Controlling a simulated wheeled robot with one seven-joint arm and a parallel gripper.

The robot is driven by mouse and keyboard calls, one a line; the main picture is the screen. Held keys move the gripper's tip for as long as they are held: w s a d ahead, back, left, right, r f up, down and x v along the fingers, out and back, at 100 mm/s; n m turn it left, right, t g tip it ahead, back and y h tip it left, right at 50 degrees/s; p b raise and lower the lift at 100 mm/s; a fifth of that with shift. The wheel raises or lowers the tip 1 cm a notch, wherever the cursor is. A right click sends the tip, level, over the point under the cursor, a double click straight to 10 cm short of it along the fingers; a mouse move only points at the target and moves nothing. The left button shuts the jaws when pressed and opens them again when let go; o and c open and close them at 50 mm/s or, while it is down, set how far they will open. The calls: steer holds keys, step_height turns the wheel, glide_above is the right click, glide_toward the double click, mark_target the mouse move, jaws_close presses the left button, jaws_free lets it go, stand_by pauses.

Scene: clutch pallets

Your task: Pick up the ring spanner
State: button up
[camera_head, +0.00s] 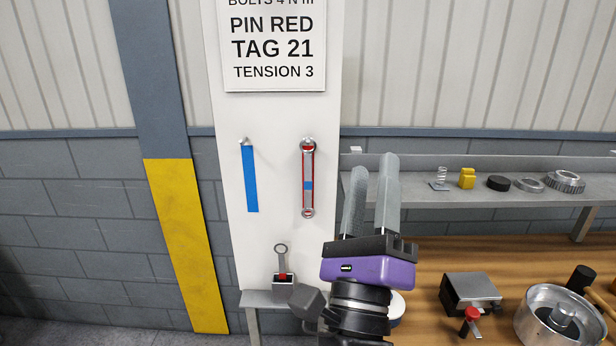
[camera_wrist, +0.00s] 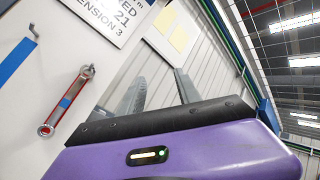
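The ring spanner (camera_head: 308,185) hangs upright on the white board (camera_head: 275,120), its upper end on a peg. It is grey metal with a red outline around it and a blue patch at its middle. In the wrist view the spanner (camera_wrist: 68,102) is at the left, slanted. My gripper (camera_head: 373,165) is to the right of the spanner and apart from it, with its fingers pointing up. In the wrist view a gap shows between the fingers (camera_wrist: 160,78), with nothing held.
An empty hook with a blue strip (camera_head: 250,180) is left of the spanner. A small holder with a ring-ended tool (camera_head: 282,262) stands below. A grey shelf (camera_head: 460,198) with small parts and a wooden bench (camera_head: 430,270) with a metal drum (camera_head: 560,318) lie right.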

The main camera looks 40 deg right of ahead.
steer(key=w+d+r+m+g+y+p, duration=0.1)
steer(key=w+d+r+m+g+y, duration=0.15)
steer(key=w+m, duration=0.3)
steer(key=m+y, duration=0.2)
steer(key=y, duration=0.4)
glide_toward(308, 166)
steer(key=r, duration=0.1)
steer(key=x, duration=0.3)
steer(key=p+x, duration=0.1)
steer(key=x, duration=0.1)
steer(key=f+p+x, duration=0.1)
steer(key=x, duration=0.2)
steer(key=shift+w+d, duration=0.25)
steer(key=shift+w, duration=0.05)
steer(key=shift+c, duration=0.4)
jaws_close()
